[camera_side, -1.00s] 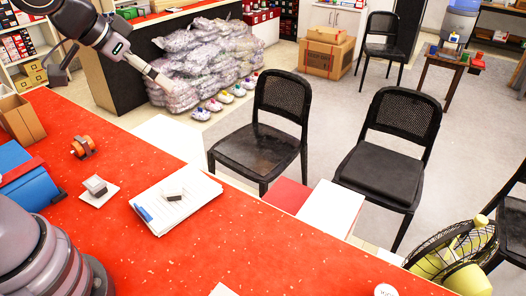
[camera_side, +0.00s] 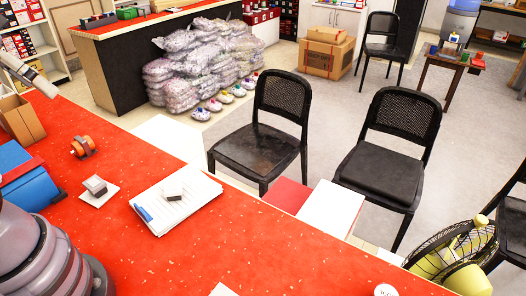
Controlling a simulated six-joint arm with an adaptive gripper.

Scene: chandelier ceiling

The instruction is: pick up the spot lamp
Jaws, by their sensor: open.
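My gripper (camera_side: 42,84) shows only in part at the left edge, above the red table. One pale finger is visible; the rest is outside the picture. It is open, and I see nothing held. I cannot tell for sure which thing is the spot lamp.
The red table (camera_side: 200,255) has clear room in front. A cardboard box (camera_side: 22,120) and a blue object with a red band (camera_side: 30,190) stand at the left. A fan (camera_side: 455,250) is at lower right.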

